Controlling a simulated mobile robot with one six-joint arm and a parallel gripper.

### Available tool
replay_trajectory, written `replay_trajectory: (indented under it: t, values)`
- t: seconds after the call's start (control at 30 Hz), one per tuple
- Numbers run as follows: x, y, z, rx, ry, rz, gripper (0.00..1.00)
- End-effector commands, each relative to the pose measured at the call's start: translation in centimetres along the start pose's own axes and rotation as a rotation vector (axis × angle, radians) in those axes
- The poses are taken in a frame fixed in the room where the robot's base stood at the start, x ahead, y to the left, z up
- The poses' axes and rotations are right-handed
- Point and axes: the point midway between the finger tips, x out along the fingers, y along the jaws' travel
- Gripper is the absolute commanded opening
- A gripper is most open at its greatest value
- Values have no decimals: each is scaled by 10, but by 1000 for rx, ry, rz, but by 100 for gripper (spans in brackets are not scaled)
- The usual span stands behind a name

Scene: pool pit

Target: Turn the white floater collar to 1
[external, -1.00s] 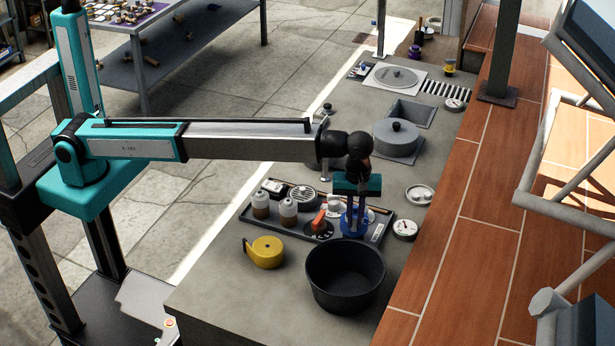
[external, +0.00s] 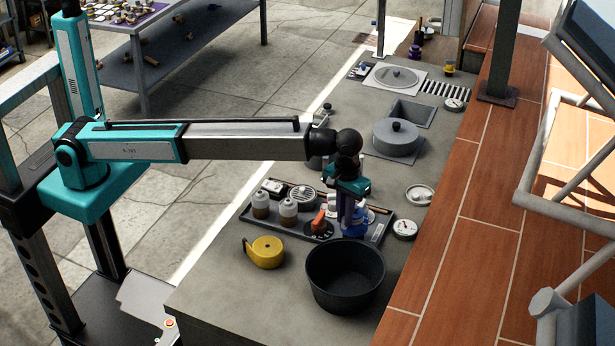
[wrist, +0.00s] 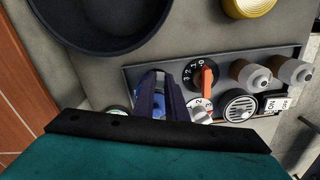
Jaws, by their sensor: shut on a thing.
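The white collar (wrist: 201,110) is a round dial with dark numerals. In the wrist view it lies just right of my fingers, partly cut off by my gripper body; in the external view my gripper mostly hides it. A blue round floater (external: 358,224) stands beside it in the dark tray, and its blue top (wrist: 155,84) shows between my purple fingers in the wrist view. My gripper (external: 344,222) points down and is shut on this blue part, not visibly on the white collar. The collar's setting against a mark cannot be read.
The tray (external: 378,234) also holds an orange-handled dial (external: 319,224), a round grille and two capped bottles (external: 288,211). A black tub (external: 346,283) stands close in front, with a yellow tape reel (external: 265,252) to its left. A gauge (external: 404,229) lies right of the tray.

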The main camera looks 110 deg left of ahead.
Motion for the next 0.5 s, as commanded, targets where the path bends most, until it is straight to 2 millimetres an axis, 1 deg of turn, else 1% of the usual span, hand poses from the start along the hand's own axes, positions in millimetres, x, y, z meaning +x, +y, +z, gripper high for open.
replay_trajectory:
  t: [0.2,0.5]
  values:
    - [0,-3,0,54,0,1,0]
    - [0,-3,0,62,0,0,0]
